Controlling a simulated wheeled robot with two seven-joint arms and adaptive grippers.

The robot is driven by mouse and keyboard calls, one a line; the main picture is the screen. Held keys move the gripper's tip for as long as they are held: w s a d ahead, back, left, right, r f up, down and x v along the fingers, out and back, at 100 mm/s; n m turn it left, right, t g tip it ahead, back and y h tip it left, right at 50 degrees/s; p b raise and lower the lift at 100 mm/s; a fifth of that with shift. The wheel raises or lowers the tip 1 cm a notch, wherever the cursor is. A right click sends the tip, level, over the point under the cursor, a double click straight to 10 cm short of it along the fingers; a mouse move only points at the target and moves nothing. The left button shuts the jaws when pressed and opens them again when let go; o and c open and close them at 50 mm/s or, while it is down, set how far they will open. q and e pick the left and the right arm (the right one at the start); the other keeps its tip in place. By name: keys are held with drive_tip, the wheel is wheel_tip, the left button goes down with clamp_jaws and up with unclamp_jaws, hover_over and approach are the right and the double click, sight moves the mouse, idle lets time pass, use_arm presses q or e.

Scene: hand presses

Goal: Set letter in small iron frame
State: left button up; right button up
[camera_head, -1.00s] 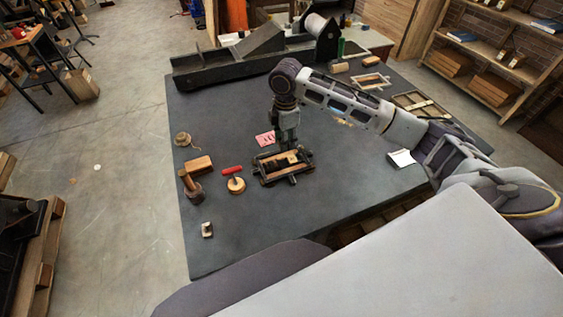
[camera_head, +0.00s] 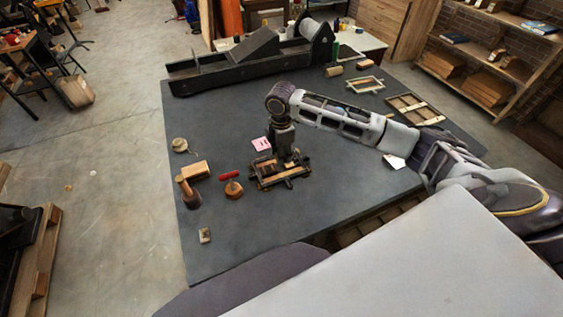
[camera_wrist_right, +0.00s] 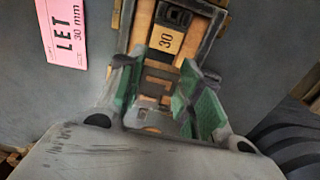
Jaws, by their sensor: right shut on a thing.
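The small iron frame (camera_head: 268,182) lies on the dark table in the head view, with wooden pieces inside it. In the right wrist view the frame (camera_wrist_right: 214,30) runs up the middle, and a tan block marked 30 (camera_wrist_right: 166,40) sits in it near a dark block. My right gripper (camera_head: 290,160) points down over the frame, at its far side. In the wrist view its green-padded fingers (camera_wrist_right: 160,80) are shut on a piece at the frame; the piece is mostly hidden and I cannot tell if it is the letter. My left gripper is out of view.
A pink card (camera_head: 262,144) reading LET 30 mm lies beside the frame. A red-handled tool (camera_head: 231,184), a wooden block (camera_head: 196,170) and a mallet-like tool (camera_head: 188,192) stand to the left. A long dark press (camera_head: 230,72) lines the back. The table's front middle is clear.

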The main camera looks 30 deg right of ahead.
sight(281, 168)
wheel_tip(281, 168, down, 4)
drive_tip(key=shift+f+p, duration=0.1)
drive_tip(key=shift+p, duration=0.2)
drive_tip(key=shift+s+f, duration=0.3)
drive_tip(key=shift+f, duration=0.25)
drive_tip(key=shift+c, duration=0.9)
drive_tip(key=o, duration=0.9)
drive_tip(key=shift+w, duration=0.2)
drive_tip(key=shift+c, duration=0.2)
drive_tip(key=shift+o, duration=0.3)
drive_tip(key=shift+w+r, duration=0.1)
drive_tip(key=shift+r, duration=0.15)
drive_tip(key=shift+r, duration=0.6)
wheel_tip(281, 168, up, 11)
drive_tip(key=shift+f+b, duration=0.15)
drive_tip(key=shift+b, duration=0.6)
